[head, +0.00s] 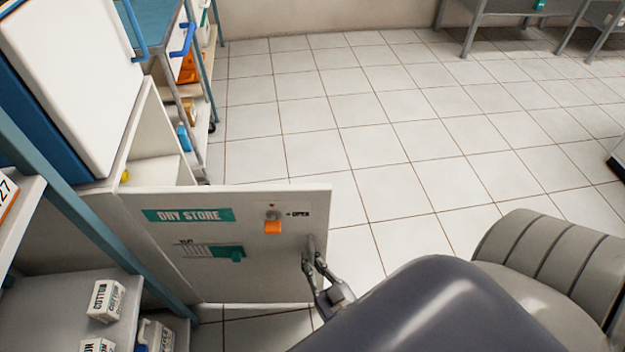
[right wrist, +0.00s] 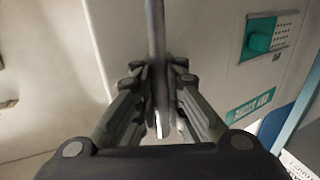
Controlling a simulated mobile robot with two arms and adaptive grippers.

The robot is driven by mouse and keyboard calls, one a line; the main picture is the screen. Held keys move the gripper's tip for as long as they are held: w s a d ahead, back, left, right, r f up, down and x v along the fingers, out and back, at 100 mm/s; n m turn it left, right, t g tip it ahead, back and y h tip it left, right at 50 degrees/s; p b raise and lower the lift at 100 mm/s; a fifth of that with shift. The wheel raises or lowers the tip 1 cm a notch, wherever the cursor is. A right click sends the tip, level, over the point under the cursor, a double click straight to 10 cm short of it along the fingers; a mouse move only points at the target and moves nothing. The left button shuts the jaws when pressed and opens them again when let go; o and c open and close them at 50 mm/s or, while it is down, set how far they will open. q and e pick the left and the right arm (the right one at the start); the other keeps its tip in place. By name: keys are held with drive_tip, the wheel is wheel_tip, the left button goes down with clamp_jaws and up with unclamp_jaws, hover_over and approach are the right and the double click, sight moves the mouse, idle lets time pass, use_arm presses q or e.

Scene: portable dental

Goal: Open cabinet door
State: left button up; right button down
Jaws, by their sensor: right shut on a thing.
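The cabinet door (head: 275,275) is a pale panel with a teal "DRY STORE" label, an orange knob (head: 273,224) and a teal slider. It stands swung out from the pale cabinet (head: 150,130), and part of the interior shows behind it. My right gripper (head: 316,270) is at the door's right edge, shut on the upright grey door handle (head: 308,246). In the right wrist view the handle (right wrist: 155,35) runs between both fingers, and the door face (right wrist: 215,75) lies behind it. My left gripper is not in view.
A shelf rack with a blue post (head: 60,180) and cotton boxes (head: 105,300) stands close at the left. A cart with blue handles (head: 182,40) is beyond the cabinet. A ribbed grey object (head: 555,260) is at the right. Tiled floor (head: 400,130) beyond the door is clear.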

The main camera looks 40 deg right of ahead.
drive_tip(key=shift+s+d, duration=0.25)
drive_tip(key=c, duration=1.7)
unclamp_jaws()
drive_tip(key=shift+o, duration=0.2)
drive_tip(key=shift+a, duration=0.1)
drive_tip(key=s+a, duration=0.1)
drive_tip(key=s, duration=1.1)
